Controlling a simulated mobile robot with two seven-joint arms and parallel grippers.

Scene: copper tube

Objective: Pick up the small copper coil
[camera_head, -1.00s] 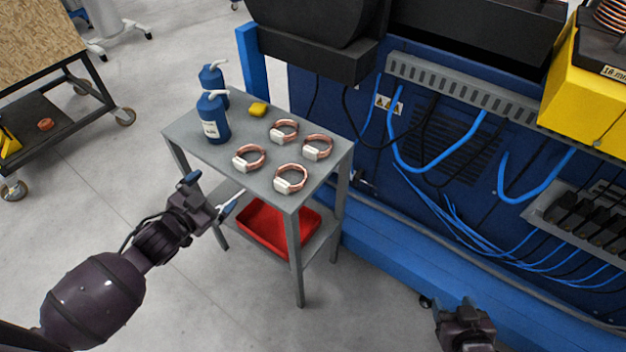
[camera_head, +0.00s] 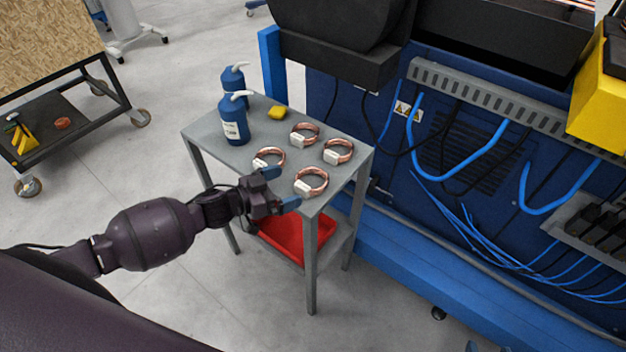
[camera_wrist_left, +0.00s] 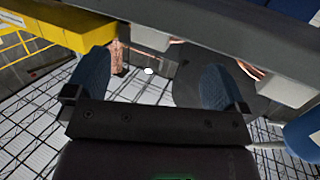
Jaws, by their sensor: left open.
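Several small copper coils with white tags lie on the grey cart top. One is at the front corner (camera_head: 312,183), one at the left (camera_head: 270,157), one at the back (camera_head: 305,134) and one at the right (camera_head: 339,151). My left gripper (camera_head: 282,188) is open and empty at the cart's left front edge, beside the front and left coils. Its arm partly hides the edge. In the left wrist view the two blue fingers (camera_wrist_left: 155,82) stand apart, with parts of copper coils (camera_wrist_left: 119,56) beyond the grey edge. Only a dark scrap, possibly my right gripper, shows at the bottom.
A blue machine with cables (camera_head: 450,120) stands to the right. Floor is clear in front.

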